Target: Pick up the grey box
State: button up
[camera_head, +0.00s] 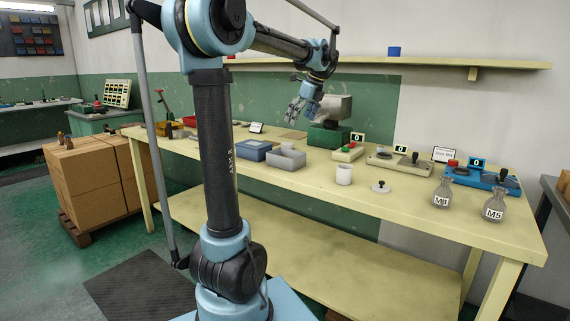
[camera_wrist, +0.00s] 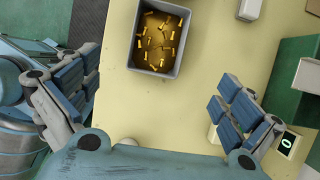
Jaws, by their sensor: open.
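The grey box (camera_head: 284,163) sits on the cream workbench, just right of a blue box. In the wrist view the grey box (camera_wrist: 154,73) is open-topped and holds many small brass-coloured pieces. My gripper (camera_head: 299,112) is above the bench, higher than the box and slightly to its right. In the wrist view my gripper (camera_wrist: 155,78) is wide open and empty, with one finger on each side of the box's near end. The fingers are apart from the box.
The blue box (camera_head: 254,152) stands close on the left. A green-based machine (camera_head: 328,136) stands behind the grey box. A wall shelf (camera_head: 430,63) runs above the bench.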

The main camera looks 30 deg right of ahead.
send_near(286, 154)
jog(key=a+f, duration=0.1)
jog(key=f, duration=0.1)
jog(key=s+a+f, duration=0.1)
jog(key=a+f, duration=0.1)
jog(key=f, duration=0.1)
jog(key=a+f, duration=0.1)
jog(key=f, duration=0.1)
jog(key=shift+s+a+f, duration=0.2)
jog(key=shift+a, duration=0.1)
jog(key=shift+c, duration=0.2)
jog(key=c, duration=1.6)
jog(key=shift+c, duration=0.2)
jog(key=shift+r, duration=0.1)
